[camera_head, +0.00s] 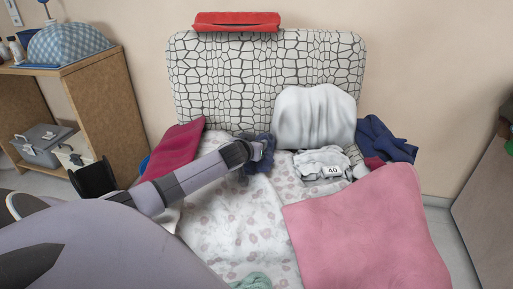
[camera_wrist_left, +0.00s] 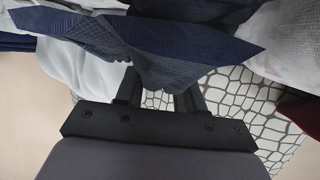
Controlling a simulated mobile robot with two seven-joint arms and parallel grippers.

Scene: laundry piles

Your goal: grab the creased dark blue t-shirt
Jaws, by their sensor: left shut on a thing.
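A creased dark blue t-shirt (camera_head: 257,167) hangs at the end of my left arm in the head view, in front of the patterned backrest. In the left wrist view the dark blue cloth (camera_wrist_left: 160,45) fills the upper middle, with a fine woven pattern and folds. My left gripper (camera_head: 262,148) is shut on this cloth. In the wrist view its fingers (camera_wrist_left: 160,97) have a fold of it between them. The arm hides part of the cloth in the head view. My right gripper is not in view.
Another dark blue garment (camera_head: 385,138) lies at the right by a white cushion (camera_head: 315,115) and grey cloth marked 40 (camera_head: 320,163). A pink blanket (camera_head: 365,235) covers the front right. A crimson cushion (camera_head: 170,152) is left, beside a wooden shelf (camera_head: 100,95).

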